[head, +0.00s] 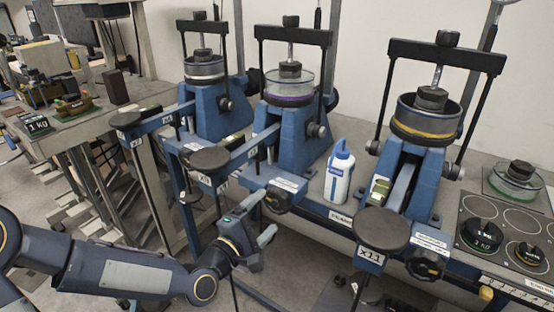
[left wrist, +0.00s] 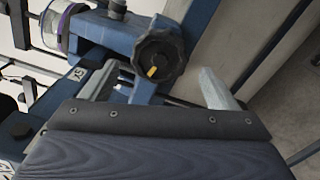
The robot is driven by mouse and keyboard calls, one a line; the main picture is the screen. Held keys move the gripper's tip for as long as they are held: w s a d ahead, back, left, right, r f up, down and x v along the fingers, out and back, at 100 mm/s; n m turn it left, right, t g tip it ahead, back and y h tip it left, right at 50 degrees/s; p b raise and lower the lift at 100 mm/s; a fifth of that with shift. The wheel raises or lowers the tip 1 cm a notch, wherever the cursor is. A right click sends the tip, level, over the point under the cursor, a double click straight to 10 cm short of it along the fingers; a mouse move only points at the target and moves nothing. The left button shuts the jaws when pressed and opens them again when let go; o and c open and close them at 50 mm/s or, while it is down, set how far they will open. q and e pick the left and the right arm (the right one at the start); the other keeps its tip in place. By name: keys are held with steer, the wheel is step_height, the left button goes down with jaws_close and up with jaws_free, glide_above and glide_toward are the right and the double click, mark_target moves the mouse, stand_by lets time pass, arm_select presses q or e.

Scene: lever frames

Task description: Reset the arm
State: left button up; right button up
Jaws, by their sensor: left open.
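Three blue lever frames stand in a row on the bench: left (head: 205,112), middle (head: 290,130) and right (head: 412,170). Each has a black crossbar and a long arm ending in a round dark pad, such as the left pad (head: 125,119), middle pad (head: 210,160) and right pad (head: 382,230), labelled x11. My left gripper (head: 267,212) is open and empty, low in front of the middle frame, near its black knob (head: 278,200). In the left wrist view, a black knob (left wrist: 158,55) with a yellow mark shows beyond and between the open fingers (left wrist: 158,78). My right gripper is out of view.
A white bottle with a blue cap (head: 339,173) stands between the middle and right frames. Dark weights (head: 482,235) sit on a marked panel (head: 520,218) at right. Another table (head: 70,135) with a 1 kg weight (head: 37,124) is at left. Floor shows below the bench.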

arm_select(q)
steer(key=s+a+f+m+g+y, duration=0.2)
steer(key=s+a+m+g+y, duration=0.4)
steer(key=s+a+m, duration=0.45)
steer(key=s+a+m+g, duration=0.1)
steer(key=s+a+g, duration=0.15)
steer(key=s, duration=0.55)
steer(key=s+a+m+g, duration=0.1)
steer(key=s+a, duration=0.3)
steer(key=s, duration=0.3)
step_height(320, 180, up, 13)
steer(key=s+p, duration=0.1)
steer(key=p, duration=1.2)
steer(key=shift+a+m+p, duration=0.15)
steer(key=shift+m+p, duration=0.2)
steer(key=shift+p, duration=0.05)
